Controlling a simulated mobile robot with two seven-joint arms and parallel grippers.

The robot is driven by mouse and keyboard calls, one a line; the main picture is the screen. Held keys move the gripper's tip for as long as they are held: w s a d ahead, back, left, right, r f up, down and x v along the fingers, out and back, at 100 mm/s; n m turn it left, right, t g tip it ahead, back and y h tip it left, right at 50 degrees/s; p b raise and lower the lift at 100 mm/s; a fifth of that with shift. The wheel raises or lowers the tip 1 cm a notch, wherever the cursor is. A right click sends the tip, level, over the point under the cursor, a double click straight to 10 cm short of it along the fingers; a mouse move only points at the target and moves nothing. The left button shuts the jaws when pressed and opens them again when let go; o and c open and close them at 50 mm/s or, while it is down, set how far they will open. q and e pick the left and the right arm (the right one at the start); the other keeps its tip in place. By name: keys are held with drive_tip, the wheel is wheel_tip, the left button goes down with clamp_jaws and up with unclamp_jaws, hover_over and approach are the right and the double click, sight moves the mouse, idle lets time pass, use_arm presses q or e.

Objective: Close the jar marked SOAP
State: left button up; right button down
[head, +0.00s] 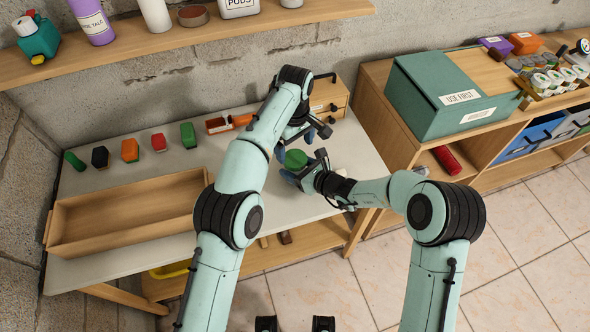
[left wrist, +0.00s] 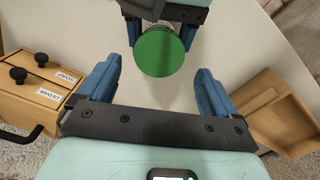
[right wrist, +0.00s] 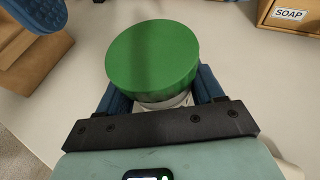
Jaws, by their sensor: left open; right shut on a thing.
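A jar with a round green lid (head: 296,159) is at the right part of the grey bench. In the right wrist view the green lid (right wrist: 152,58) sits over the pale jar body (right wrist: 168,102); whether it is fully seated I cannot tell. No label on the jar shows. My right gripper (head: 297,172) is shut on the jar body below the lid. My left gripper (head: 304,130) is open and empty, just behind the lid. In the left wrist view the lid (left wrist: 160,53) shows beyond its open fingers (left wrist: 155,85).
A small wooden drawer unit (head: 328,97) stands behind the grippers; its drawers read SOAP and CEDAR in the left wrist view (left wrist: 40,85). An empty wooden tray (head: 130,212) lies at left. Several coloured blocks line the back. A green box (head: 450,92) stands on the right cabinet.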

sight(295, 158)
use_arm(q)
wheel_tip(295, 158, up, 2)
drive_tip(key=shift+w+r, duration=0.1)
drive_tip(key=shift+d+r, duration=0.1)
drive_tip(key=shift+r, duration=0.5)
drive_tip(key=shift+f, duration=4)
drive_tip(key=c, duration=1.1)
drive_tip(key=o, duration=1.2)
